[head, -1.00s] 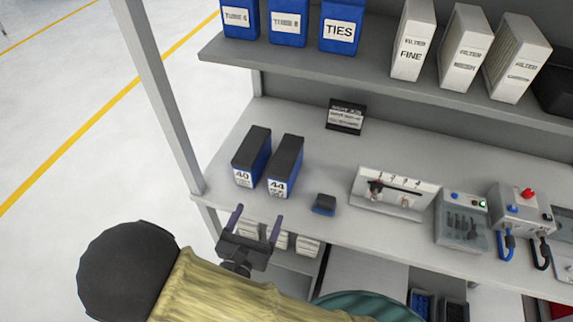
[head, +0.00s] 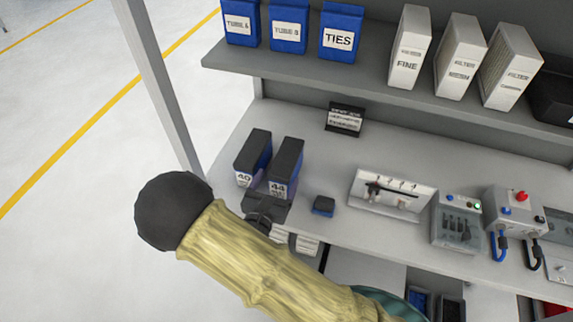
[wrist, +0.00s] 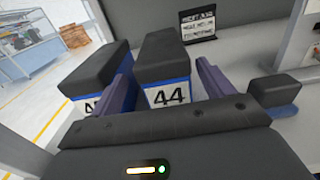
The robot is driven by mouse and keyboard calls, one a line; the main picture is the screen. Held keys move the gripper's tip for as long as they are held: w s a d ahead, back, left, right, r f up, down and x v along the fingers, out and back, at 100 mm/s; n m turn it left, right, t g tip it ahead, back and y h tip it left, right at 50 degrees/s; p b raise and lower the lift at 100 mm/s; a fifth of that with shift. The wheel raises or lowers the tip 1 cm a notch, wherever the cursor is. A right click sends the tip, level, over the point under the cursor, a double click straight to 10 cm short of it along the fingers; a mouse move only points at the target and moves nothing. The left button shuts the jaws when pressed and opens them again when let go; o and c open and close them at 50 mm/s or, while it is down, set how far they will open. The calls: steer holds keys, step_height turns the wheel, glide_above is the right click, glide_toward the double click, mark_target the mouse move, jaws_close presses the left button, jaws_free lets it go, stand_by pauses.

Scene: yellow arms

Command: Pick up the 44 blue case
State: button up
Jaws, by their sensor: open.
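The 44 blue case (head: 286,164) stands upright on the bench, with a black top, blue sides and a white label reading 44. It also shows in the wrist view (wrist: 165,70). The 40 case (head: 252,157) stands just left of it. My gripper (head: 268,190) is open at the front of the 44 case. In the wrist view, my gripper (wrist: 168,85) has one finger on each side of the 44 case, the left finger in the gap beside the 40 case. Whether the fingers touch either case cannot be told.
A small black and blue block (head: 323,205) sits right of the 44 case. A black sign (head: 345,118) stands behind. A switch panel (head: 393,193) is further right. A shelf (head: 400,97) with blue boxes and white filter boxes hangs above.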

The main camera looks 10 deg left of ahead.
mark_target(284, 165)
steer(key=shift+w, duration=0.1)
steer(key=w, duration=0.1)
steer(key=w+p, duration=0.1)
steer(key=w, duration=0.1)
steer(key=w+d+r+p, duration=0.1)
steer(key=shift+w+r, duration=0.1)
steer(key=shift+w, duration=0.45)
steer(key=c, duration=1.4)
